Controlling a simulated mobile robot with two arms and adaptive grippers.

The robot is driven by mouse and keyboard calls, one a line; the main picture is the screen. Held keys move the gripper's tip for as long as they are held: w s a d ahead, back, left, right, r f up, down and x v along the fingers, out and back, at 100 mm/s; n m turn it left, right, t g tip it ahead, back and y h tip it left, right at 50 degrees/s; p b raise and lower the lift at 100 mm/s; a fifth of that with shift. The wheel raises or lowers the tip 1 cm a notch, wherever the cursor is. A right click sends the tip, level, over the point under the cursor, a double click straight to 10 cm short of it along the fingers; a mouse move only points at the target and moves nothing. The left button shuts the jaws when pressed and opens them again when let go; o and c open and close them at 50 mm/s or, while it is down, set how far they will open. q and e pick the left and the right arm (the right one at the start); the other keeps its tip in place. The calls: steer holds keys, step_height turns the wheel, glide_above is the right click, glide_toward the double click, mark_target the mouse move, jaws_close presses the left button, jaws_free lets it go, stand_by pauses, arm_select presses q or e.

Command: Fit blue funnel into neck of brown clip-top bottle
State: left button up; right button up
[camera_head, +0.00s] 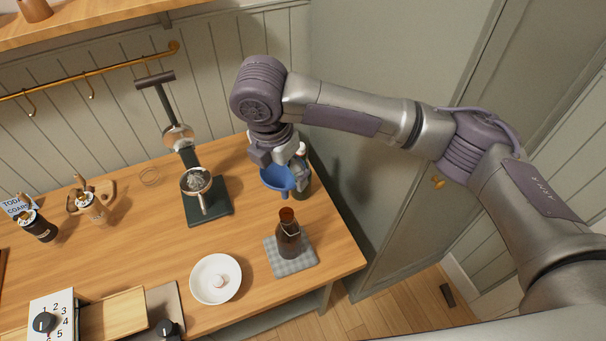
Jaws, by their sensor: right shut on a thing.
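The blue funnel (276,177) is held by my right gripper (290,170), which is shut on it. It hangs with its spout down, above the table and behind the bottle in the picture. The brown clip-top bottle (288,238) stands upright on a grey checked cloth (292,262) near the table's right front corner. Its reddish-brown neck shows, with a wire clip at its side. The funnel and the bottle look apart. My left gripper is not in view.
A dark green bottle (303,186) stands partly hidden behind my right gripper. A coffee press stand (209,211) is left of the funnel. A white plate (202,290) lies left of the cloth. A grinder dial panel (50,318) is front left. The middle of the wooden table (125,245) is clear.

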mark_target(285, 196)
stand_by(0.4)
steer(key=shift+r+p, duration=0.1)
steer(key=shift+p, duration=0.5)
steer(key=shift+f+b, duration=1.2)
steer(key=shift+f, duration=1.85)
steer(key=shift+p, duration=0.5)
steer(key=shift+p, duration=0.4)
steer(key=shift+r, duration=0.1)
